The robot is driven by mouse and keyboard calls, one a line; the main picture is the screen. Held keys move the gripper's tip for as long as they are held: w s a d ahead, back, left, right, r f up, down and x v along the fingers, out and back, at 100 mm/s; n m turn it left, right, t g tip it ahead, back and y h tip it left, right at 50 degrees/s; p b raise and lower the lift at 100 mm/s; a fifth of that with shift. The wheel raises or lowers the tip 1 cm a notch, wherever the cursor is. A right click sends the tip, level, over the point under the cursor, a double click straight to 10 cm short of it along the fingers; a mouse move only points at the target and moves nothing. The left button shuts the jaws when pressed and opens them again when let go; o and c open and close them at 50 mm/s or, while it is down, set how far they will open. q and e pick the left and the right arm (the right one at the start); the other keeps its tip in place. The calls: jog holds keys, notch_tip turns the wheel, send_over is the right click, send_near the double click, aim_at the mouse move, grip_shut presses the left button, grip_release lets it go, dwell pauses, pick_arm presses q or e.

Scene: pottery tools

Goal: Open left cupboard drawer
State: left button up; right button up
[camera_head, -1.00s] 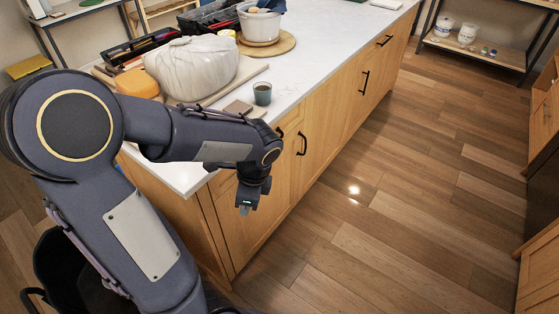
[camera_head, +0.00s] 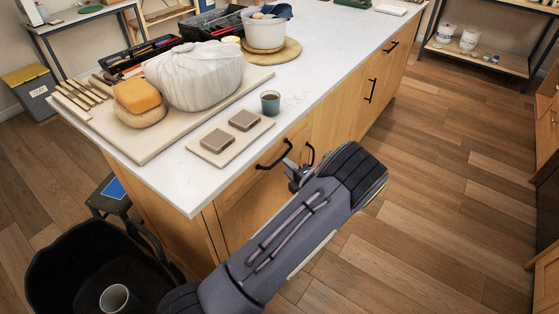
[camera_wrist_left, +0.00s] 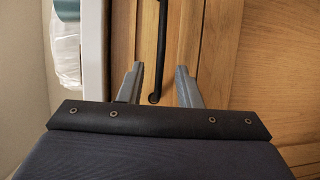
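The left cupboard drawer (camera_head: 246,182) is at the near left end of the wooden island, just under the countertop, and looks closed. Its black bar handle (camera_head: 275,156) runs parallel to the counter edge. My left gripper (camera_head: 291,168) is at the right end of this handle in the head view. In the left wrist view my left gripper (camera_wrist_left: 160,67) is open, one finger on each side of the black handle (camera_wrist_left: 161,45), with gaps between. I cannot tell how deep the handle sits between the fingers. My right gripper is not in view.
The white countertop (camera_head: 322,62) edge is close beside the gripper. The wooden floor (camera_head: 430,190) to the right is clear.

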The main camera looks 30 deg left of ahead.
aim_at(280, 159)
pick_arm(q)
jog(key=x, duration=0.6)
jog(key=shift+a+p, duration=0.1)
jog(key=shift+p, duration=0.2)
jog(key=shift+c, duration=0.4)
grip_shut()
